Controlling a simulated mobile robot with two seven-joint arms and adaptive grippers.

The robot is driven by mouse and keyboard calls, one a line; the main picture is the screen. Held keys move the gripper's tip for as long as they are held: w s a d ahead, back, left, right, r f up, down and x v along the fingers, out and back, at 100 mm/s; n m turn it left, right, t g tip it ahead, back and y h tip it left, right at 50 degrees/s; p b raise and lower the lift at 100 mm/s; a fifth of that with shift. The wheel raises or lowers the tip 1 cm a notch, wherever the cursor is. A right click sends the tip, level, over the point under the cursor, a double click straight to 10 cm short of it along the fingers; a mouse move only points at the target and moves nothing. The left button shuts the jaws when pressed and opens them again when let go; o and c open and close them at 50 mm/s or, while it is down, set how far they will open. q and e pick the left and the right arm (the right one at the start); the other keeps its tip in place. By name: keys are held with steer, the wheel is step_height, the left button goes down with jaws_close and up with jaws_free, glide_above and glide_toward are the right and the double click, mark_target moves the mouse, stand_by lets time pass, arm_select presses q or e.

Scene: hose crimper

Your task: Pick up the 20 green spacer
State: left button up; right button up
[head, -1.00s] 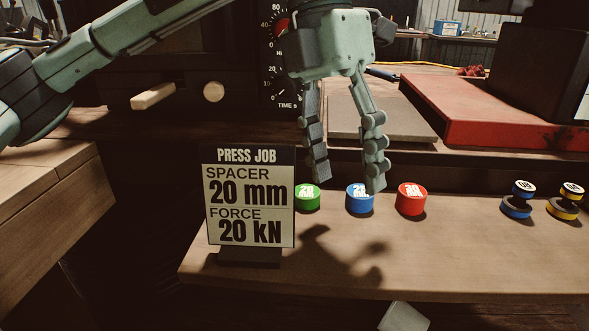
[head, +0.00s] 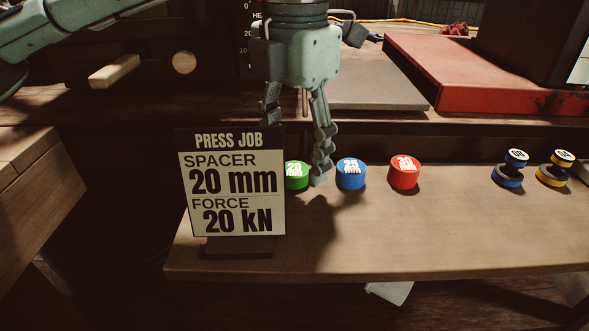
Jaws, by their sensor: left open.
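The green spacer (head: 297,176), marked 20 mm, stands on the wooden shelf just right of the press job sign (head: 229,190), which hides its left edge. My left gripper (head: 294,153) is open and points down over the green spacer. Its right finger comes down between the green spacer and the blue spacer (head: 351,174). Its left finger passes behind the top of the sign, so that fingertip is hidden. I cannot tell whether either finger touches the green spacer. My right gripper is not in view.
A red spacer (head: 404,173) stands right of the blue one. Farther right are a blue-and-black piece (head: 509,170) and a yellow-and-black piece (head: 554,170). A grey plate (head: 375,93) and a red base (head: 480,80) lie behind.

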arm_select(q)
steer(key=shift+f, duration=0.75)
jaws_close()
